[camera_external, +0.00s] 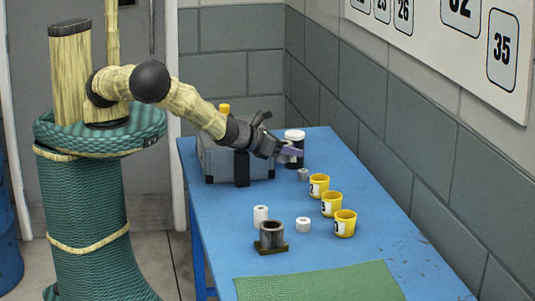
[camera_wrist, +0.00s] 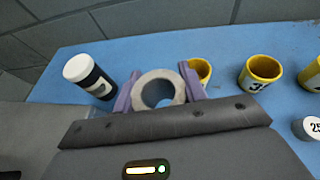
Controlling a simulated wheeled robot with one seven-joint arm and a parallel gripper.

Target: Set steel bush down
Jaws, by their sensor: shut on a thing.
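My gripper (camera_external: 303,147) reaches over the blue table near its far end, with purple fingers. In the wrist view my gripper (camera_wrist: 157,90) is shut on the steel bush (camera_wrist: 141,95), a grey ring with an open hole through which blue table shows. The bush sits between both fingers. In the outside view I cannot clearly make out the bush at the fingers. Whether the held bush is clear of the table is hard to tell.
A black jar with white lid (camera_external: 294,140) stands close by the gripper. Yellow numbered cups (camera_external: 331,204) line the right. White cylinders (camera_external: 261,214), a dark hollow cylinder on a square base (camera_external: 271,236) and a green mat (camera_external: 320,284) are nearer. A grey case (camera_external: 222,166) stands left.

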